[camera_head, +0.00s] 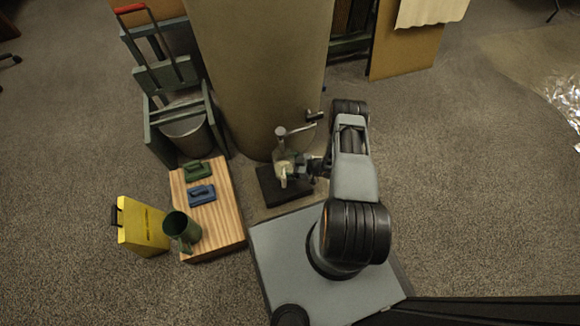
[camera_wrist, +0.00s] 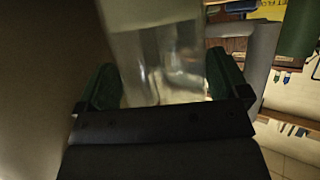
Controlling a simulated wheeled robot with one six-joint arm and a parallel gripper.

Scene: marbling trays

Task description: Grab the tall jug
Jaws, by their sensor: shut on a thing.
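A clear, pale jug (camera_head: 283,171) stands upright over a black base (camera_head: 270,190) below a tap-like arm (camera_head: 297,130). My gripper (camera_head: 301,167) reaches it from the right and is shut on it. In the wrist view the see-through jug (camera_wrist: 150,45) fills the space between my two green-padded fingers; its top is out of frame. I cannot tell whether its bottom touches the base. A dark green jug (camera_head: 180,228) with a handle stands apart, on the near end of a wooden top (camera_head: 222,222).
A green block (camera_head: 197,170) and a blue block (camera_head: 201,194) with handles lie on the wooden top. A yellow container (camera_head: 144,226) stands left of it. A large tan column (camera_head: 262,80) rises right behind the black base. Open carpet lies at the right.

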